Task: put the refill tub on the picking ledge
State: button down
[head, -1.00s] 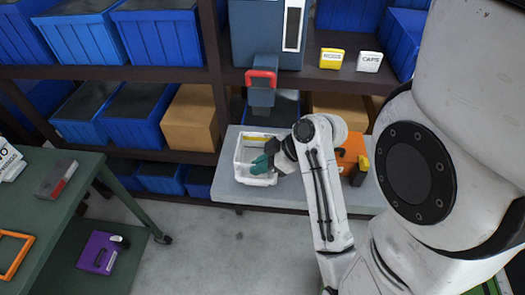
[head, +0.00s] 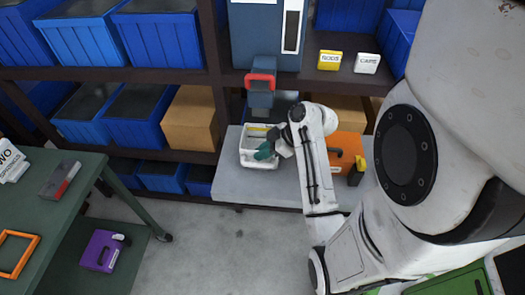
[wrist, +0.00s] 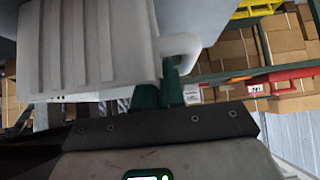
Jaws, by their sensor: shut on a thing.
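The refill tub is a white open tub (head: 251,159) over the pale grey ledge (head: 231,188) in the head view. My gripper (head: 265,151) has teal fingers and is shut on the tub's right side. In the wrist view the tub (wrist: 85,45) fills the upper left as a pale ribbed wall with a curved handle, and the teal fingers (wrist: 168,88) meet it near that handle. Whether the tub touches the ledge or hangs just above it, I cannot tell. The fingertips are partly hidden.
An orange case (head: 346,152) sits right of my forearm on the ledge. A blue-grey machine with a red-framed part (head: 261,82) stands behind the tub. Yellow (head: 329,60) and white (head: 368,63) boxes sit on the dark shelf. A green table (head: 75,215) stands left; the floor between is clear.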

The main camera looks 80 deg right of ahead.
jog(key=c, duration=1.2)
grip_release()
jog(key=shift+a+p+v, duration=0.3)
jog(key=shift+p+v, duration=1.25)
jog(key=shift+v, duration=4.4)
jog(key=w+a+f+m+g+y, duration=0.15)
jog(key=w+a+f+g, duration=0.35)
jog(key=w+a, duration=0.55)
jog(key=shift+s+a+f+g+h, duration=0.45)
jog(key=shift+a+f, duration=0.25)
jog(key=shift+a, duration=1.75)
jog(key=shift+s+a+f+g+h, duration=0.3)
jog(key=shift+s+a+f+g, duration=0.35)
jog(key=shift+a, duration=1.75)
jog(key=shift+s+a+f+g+h, duration=0.35)
jog(key=shift+a+f, duration=0.45)
jog(key=shift+a, duration=1.65)
